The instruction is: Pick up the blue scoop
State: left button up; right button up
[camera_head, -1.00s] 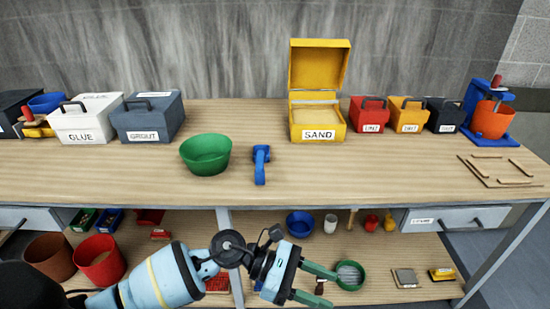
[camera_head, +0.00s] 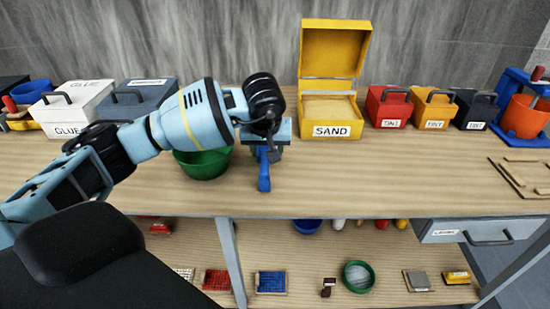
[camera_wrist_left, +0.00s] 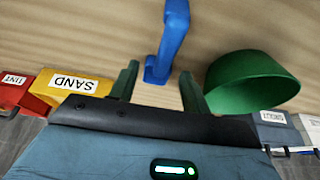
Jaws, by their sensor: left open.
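The blue scoop (camera_head: 264,178) lies on the bench top in front of the sand box, its handle pointing toward the front edge. My left gripper (camera_head: 266,148) is over its far end and hides that part in the head view. In the left wrist view the open green fingers (camera_wrist_left: 158,68) stand on either side of the near part of the scoop (camera_wrist_left: 173,32), with nothing held. I cannot tell how high the fingertips are above the bench. My right gripper is not in view.
A green bowl (camera_head: 204,165) stands close to the left of the scoop, near one finger. The open yellow sand box (camera_head: 333,125) stands behind to the right. Tint boxes (camera_head: 388,107) stand further right. The bench (camera_head: 380,180) right of the scoop is clear.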

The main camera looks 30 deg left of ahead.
aim_at(265, 160)
pick_arm(q)
jog(key=shift+s, duration=0.4)
jog(key=shift+x, duration=1)
jog(key=shift+w+f, duration=0.15)
jog(key=shift+f, duration=0.15)
jog(key=shift+a+f, duration=0.1)
jog(key=shift+w+a+f, duration=0.1)
jog(key=shift+f, duration=0.3)
jog(key=x, duration=0.4)
jog(key=shift+a, duration=0.1)
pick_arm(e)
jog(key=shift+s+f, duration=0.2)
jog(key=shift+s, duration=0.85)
pick_arm(q)
grip_shut()
